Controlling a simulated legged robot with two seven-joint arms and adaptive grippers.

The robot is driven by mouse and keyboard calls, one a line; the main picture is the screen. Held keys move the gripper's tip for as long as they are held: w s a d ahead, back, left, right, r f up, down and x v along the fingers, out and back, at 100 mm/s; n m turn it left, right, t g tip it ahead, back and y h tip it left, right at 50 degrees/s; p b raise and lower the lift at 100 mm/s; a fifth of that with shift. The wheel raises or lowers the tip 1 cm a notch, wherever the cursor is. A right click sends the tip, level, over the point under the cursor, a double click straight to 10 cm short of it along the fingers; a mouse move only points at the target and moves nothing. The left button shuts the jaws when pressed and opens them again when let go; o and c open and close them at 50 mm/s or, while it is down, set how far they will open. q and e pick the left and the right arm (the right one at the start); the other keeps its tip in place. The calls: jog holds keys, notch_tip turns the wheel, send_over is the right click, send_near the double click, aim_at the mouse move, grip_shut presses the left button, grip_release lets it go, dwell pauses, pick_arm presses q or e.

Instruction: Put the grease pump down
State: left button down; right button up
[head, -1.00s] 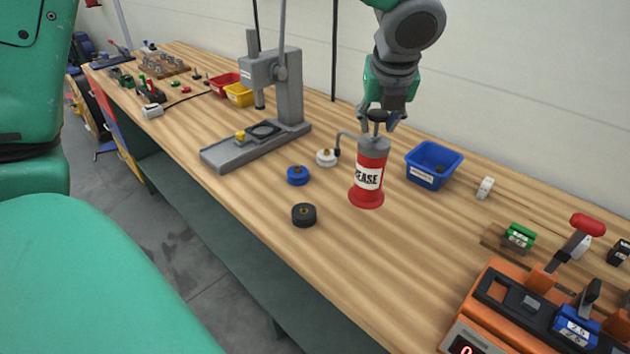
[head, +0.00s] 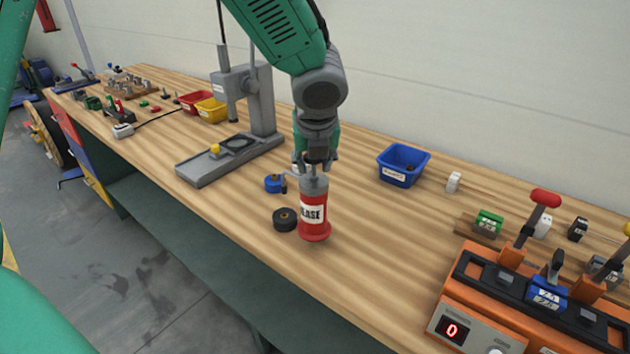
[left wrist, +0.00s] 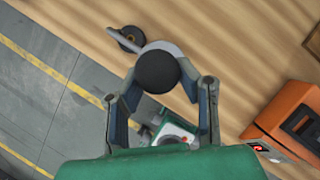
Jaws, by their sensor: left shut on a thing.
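The grease pump (head: 313,218) is a red cylinder with a white label, a grey top and a bent grey spout. It is upright over the front part of the bench (head: 225,215), just right of the black spool (head: 285,219). My left gripper (head: 316,162) is shut on its top from above. In the left wrist view the pump's black round knob (left wrist: 157,70) is between the fingers of my left gripper (left wrist: 160,92) and hides most of the body. I cannot tell whether its base touches the bench. My right gripper is not in view.
A blue spool (head: 273,184) lies behind the black one. A grey press (head: 245,110) stands at back left, a blue bin (head: 403,165) at back right. An orange machine (head: 500,290) with levers fills the right front. Bare bench lies between pump and machine.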

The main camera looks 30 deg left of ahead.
aim_at(312, 179)
pick_arm(q)
jog(key=f, duration=0.1)
jog(key=a+f, duration=0.1)
jog(key=f, duration=0.1)
jog(key=shift+f+b, duration=0.3)
jog(key=shift+b, duration=0.05)
jog(key=shift+d+r, duration=0.1)
jog(key=shift+d, duration=0.3)
jog(key=c, duration=1.2)
grip_release()
jog(key=shift+d, duration=0.1)
jog(key=shift+s, duration=0.1)
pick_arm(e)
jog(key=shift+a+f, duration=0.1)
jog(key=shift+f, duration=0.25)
